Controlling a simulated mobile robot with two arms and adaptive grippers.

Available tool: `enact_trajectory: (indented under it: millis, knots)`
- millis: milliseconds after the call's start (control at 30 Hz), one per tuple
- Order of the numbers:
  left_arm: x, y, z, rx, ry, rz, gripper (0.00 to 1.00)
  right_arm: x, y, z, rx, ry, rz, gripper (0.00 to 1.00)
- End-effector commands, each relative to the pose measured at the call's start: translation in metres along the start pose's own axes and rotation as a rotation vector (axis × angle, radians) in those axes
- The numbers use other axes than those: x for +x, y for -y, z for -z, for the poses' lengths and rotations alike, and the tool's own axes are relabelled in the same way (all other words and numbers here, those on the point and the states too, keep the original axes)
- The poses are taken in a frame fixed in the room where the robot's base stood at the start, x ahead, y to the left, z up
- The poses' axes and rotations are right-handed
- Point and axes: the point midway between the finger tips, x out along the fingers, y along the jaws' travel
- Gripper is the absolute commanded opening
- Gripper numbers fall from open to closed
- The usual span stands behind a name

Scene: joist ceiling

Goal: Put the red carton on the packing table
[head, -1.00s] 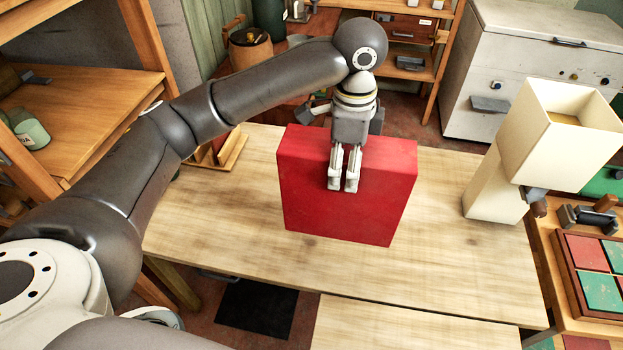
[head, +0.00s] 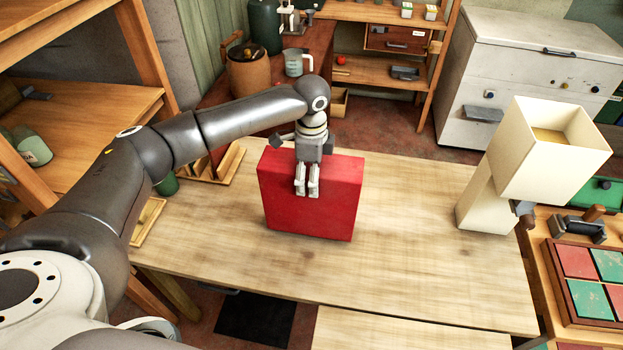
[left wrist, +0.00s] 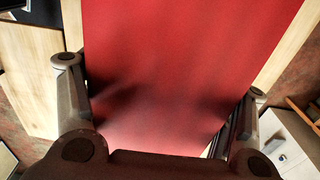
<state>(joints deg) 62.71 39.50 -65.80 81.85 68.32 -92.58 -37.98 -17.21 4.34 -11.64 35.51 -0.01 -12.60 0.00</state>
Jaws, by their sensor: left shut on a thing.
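The red carton (head: 310,215) is a large box standing upright over the pale wooden packing table (head: 430,255), left of its middle in the head view. My left gripper (head: 307,193) reaches down over the carton's top, with its fingers shut on it. In the left wrist view the carton (left wrist: 185,70) fills the middle between the two fingers. Its lower edge looks at or very near the tabletop; I cannot tell whether it touches. My right gripper is not in view.
A cream hopper-like box (head: 485,205) stands at the table's right end. A wooden rack (head: 215,165) is at the back left, beside my arm. A tray of red and green tiles (head: 590,280) lies on a side table at right. Bare tabletop lies right of and before the carton.

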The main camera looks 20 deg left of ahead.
Motion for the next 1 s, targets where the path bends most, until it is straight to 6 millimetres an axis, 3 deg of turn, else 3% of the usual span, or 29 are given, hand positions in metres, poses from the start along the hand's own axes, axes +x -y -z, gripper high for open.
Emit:
enact_trajectory:
  millis: [233, 600, 633, 800, 1000]
  knots:
    - [0.021, -0.002, 0.002, 0.002, -0.001, -0.002, 0.14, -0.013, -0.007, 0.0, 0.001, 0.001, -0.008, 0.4]
    - [0.025, -0.002, 0.002, 0.002, -0.002, -0.001, 0.14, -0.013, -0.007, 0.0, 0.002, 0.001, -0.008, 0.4]
    - [0.026, -0.002, 0.002, 0.002, -0.001, -0.002, 0.78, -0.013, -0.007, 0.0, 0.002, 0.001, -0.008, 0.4]
    - [0.026, -0.002, 0.001, 0.002, -0.001, -0.002, 0.97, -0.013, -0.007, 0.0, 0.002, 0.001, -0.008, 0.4]
    - [0.026, -0.002, 0.001, 0.002, -0.001, -0.002, 0.97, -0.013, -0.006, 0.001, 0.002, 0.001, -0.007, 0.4]
